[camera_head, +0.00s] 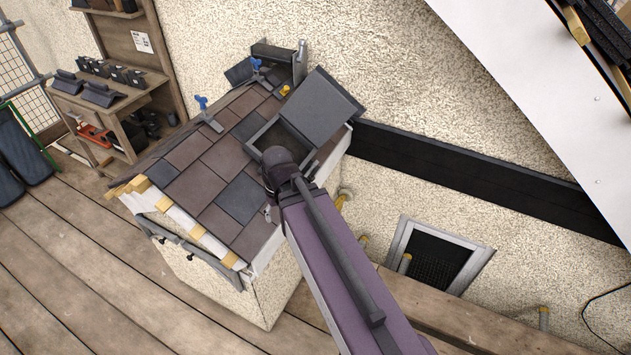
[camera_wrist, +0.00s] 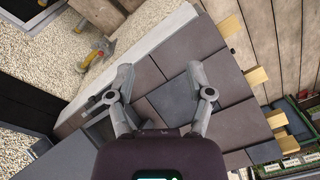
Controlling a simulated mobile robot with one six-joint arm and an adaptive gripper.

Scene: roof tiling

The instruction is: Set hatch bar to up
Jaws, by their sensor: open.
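The roof hatch has a dark grey lid (camera_head: 322,105) that stands tilted up from its frame (camera_head: 262,128) on the small tiled roof. My arm covers part of the frame and opening in the head view. I cannot make out the hatch bar in either view. In the wrist view my gripper (camera_wrist: 160,68) is open and empty, its two fingers spread above the roof tiles (camera_wrist: 172,100). Grey parts, perhaps of the hatch, show at the lower left beside the left finger. The head view does not show the fingers.
Blue-handled clamps (camera_head: 203,104) stand on the roof. A dark band (camera_head: 470,180) runs along the rendered wall to the right, above a grey-framed vent (camera_head: 440,255). A wooden shelf unit (camera_head: 120,110) with dark pieces stands at the left. The plank deck (camera_head: 90,270) is mostly clear.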

